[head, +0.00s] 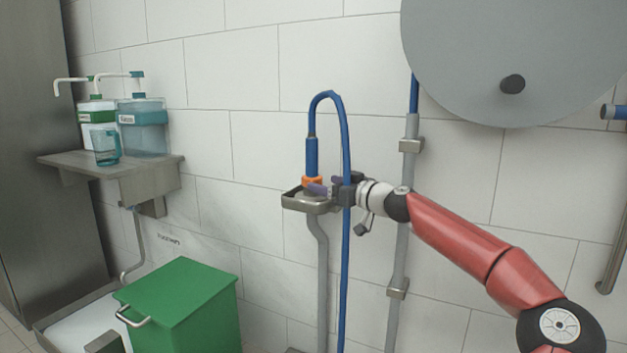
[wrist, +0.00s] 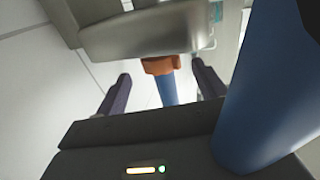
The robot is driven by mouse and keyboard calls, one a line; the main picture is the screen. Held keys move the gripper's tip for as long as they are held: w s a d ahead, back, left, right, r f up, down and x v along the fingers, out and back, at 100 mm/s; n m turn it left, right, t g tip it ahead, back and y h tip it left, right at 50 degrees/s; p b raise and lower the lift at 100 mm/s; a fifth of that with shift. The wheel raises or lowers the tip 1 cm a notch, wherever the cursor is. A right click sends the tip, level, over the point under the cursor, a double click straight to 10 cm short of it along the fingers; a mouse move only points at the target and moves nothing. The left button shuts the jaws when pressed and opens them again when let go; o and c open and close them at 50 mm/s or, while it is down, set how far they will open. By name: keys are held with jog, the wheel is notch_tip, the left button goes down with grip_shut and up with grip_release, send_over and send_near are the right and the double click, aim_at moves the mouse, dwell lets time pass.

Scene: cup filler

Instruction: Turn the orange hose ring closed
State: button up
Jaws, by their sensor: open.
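The orange hose ring (head: 311,183) sits at the lower end of the blue hose nozzle (head: 311,155), just above a small metal tray (head: 309,205) on the wall. My gripper (head: 316,189) is at the ring from the right in the head view and partly covers it. In the wrist view the orange ring (wrist: 161,65) lies ahead, between and beyond the two open fingers (wrist: 160,90). Both fingers look apart from the ring there. The ring's far side is hidden.
The blue hose (head: 346,260) hangs down close beside my gripper and fills the right of the wrist view (wrist: 270,90). A grey wall pipe (head: 401,250) stands to the right. A green bin (head: 190,305) and a shelf (head: 150,165) with dispensers are on the left.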

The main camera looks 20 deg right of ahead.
aim_at(320, 182)
jog(key=shift+p+x, duration=0.35)
jog(key=shift+x, duration=1.85)
jog(key=shift+c, duration=0.4)
